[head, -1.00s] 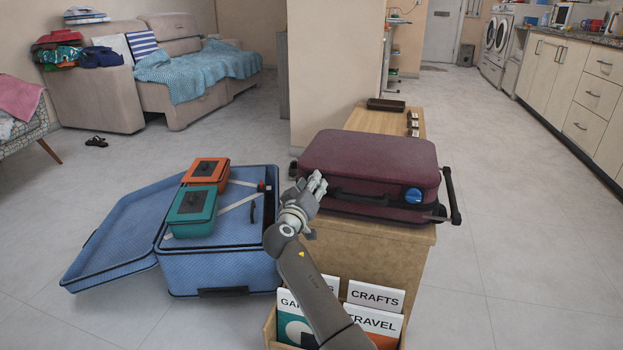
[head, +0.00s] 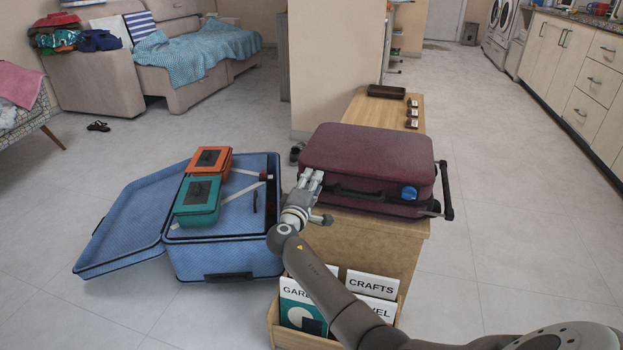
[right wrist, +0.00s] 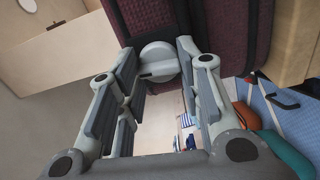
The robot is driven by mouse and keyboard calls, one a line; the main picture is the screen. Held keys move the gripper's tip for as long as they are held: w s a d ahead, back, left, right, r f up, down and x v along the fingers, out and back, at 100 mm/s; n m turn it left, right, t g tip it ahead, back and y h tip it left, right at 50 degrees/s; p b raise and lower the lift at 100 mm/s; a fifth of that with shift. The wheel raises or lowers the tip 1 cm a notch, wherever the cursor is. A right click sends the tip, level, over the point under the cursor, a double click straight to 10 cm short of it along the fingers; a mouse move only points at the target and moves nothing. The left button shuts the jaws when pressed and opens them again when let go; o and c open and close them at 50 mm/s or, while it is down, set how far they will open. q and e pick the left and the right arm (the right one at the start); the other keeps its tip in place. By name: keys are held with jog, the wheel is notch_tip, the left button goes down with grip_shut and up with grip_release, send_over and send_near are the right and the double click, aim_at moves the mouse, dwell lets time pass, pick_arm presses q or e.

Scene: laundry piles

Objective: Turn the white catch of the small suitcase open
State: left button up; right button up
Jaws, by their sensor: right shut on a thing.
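The small suitcase (head: 365,160) is burgundy and lies closed on a wooden bench. Its white catch (right wrist: 158,62) shows in the right wrist view as a round disc with a raised bar, on the suitcase's side. My right gripper (head: 312,186) is at the left end of the suitcase's front and hides the catch in the head view. In the right wrist view its fingertips (right wrist: 159,54) are on either side of the catch, shut on it. A blue round catch (head: 409,193) sits at the right of the suitcase's front. My left gripper is not in view.
An open blue suitcase (head: 225,258) stands left of the bench (head: 380,235), holding an orange case (head: 222,158) and a teal case (head: 197,205). A box of books (head: 350,290) stands before the bench. The floor at right is clear.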

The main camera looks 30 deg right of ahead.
jog(key=shift+n, duration=0.5)
jog(key=shift+a, duration=0.1)
jog(key=o, duration=1)
jog(key=shift+o, duration=0.2)
jog(key=v, duration=1.2)
